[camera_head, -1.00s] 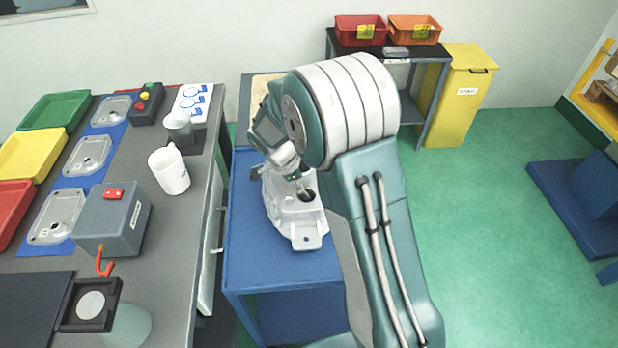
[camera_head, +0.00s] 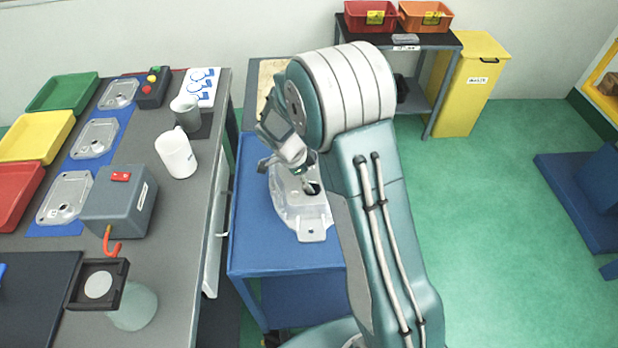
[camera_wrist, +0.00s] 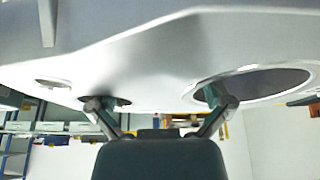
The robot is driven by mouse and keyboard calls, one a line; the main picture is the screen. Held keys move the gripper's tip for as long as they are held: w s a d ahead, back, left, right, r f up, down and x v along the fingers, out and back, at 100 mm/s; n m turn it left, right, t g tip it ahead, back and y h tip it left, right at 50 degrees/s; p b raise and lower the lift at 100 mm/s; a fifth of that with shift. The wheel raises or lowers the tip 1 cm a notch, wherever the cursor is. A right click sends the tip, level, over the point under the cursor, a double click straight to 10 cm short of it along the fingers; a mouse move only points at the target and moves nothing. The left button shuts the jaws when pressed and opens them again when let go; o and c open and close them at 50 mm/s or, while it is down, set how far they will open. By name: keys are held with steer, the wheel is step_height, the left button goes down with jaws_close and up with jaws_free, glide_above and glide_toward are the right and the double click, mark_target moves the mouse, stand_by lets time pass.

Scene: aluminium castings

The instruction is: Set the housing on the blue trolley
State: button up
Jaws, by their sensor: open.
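The housing (camera_head: 301,220), a silvery grey casting with a round opening and a holed lug, sits upright on the blue trolley (camera_head: 275,258). My gripper (camera_head: 305,182) is over the housing's top, by the round opening; my arm hides part of the casting and trolley. In the wrist view the housing (camera_wrist: 160,50) fills the upper part. There my gripper (camera_wrist: 162,103) has its two fingers spread wide, one tip at a small hole and the other at the large round opening. I cannot tell whether they touch the metal.
A dark shelf with bins and a yellow bin (camera_head: 468,85) stand behind. Green floor (camera_head: 480,220) is open to the right.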

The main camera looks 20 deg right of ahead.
steer(key=v, duration=1.1)
steer(key=shift+w+r, duration=0.1)
steer(key=shift+a+r, duration=0.1)
steer(key=shift+r, duration=0.45)
steer(key=s+d+r+n+t+y, duration=0.3)
steer(key=s+d+r+n, duration=0.1)
steer(key=s+r+n, duration=0.7)
steer(key=s+r+n+t+y, duration=0.1)
steer(key=s+r+n+t, duration=0.2)
steer(key=s+n, duration=0.6)
steer(key=shift+s+d+y, duration=0.25)
steer(key=shift+s+y, duration=0.05)
steer(key=shift+s, duration=2.2)
